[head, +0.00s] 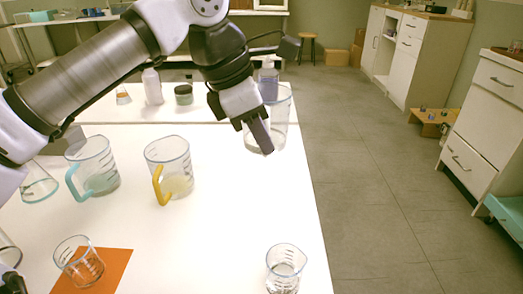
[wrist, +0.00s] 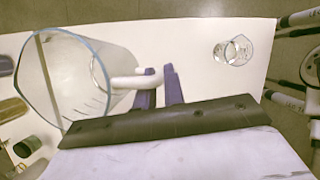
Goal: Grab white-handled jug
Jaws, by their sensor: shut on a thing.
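The white-handled jug (wrist: 75,75) is a large clear jug with a blue rim and dark marks, at the left in the wrist view. Its white handle (wrist: 124,83) reaches between the purple fingers of my gripper (wrist: 160,80), which is shut on it. In the head view the jug (head: 280,118) is at the table's right side, with my gripper (head: 262,138) in front of it, hiding the handle. The jug looks upright; I cannot tell whether its base touches the table.
A teal-handled jug (head: 97,160) and a yellow-handled jug (head: 172,160) stand left on the white table (head: 215,235). Bottles, including a pump bottle (head: 268,72), stand behind.

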